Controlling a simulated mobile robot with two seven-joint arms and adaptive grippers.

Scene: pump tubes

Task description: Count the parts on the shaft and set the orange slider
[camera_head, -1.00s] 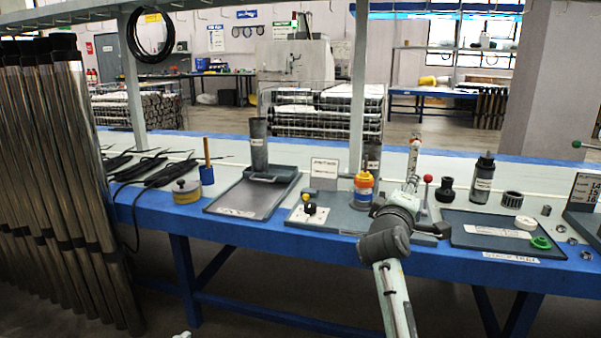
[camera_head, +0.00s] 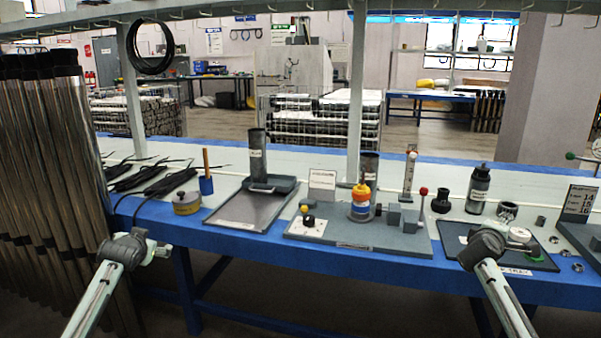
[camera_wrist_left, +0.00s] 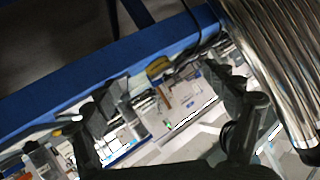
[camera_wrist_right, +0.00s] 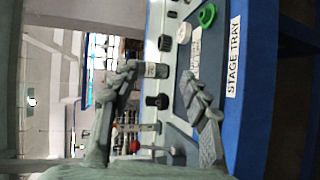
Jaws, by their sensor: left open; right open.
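A grey fixture plate (camera_head: 385,238) stands mid-bench. My right gripper (camera_wrist_right: 160,95) is open and empty, over the stage tray area at the right. My left gripper (camera_wrist_left: 170,100) is open and empty, at the bench's front left, far from the stack.
A red-topped lever (camera_head: 423,192) and a yellow-topped knob (camera_head: 305,211) rise from the fixture. A shallow grey tray (camera_head: 238,212) lies left. Metal tubes (camera_head: 50,170) stand far left.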

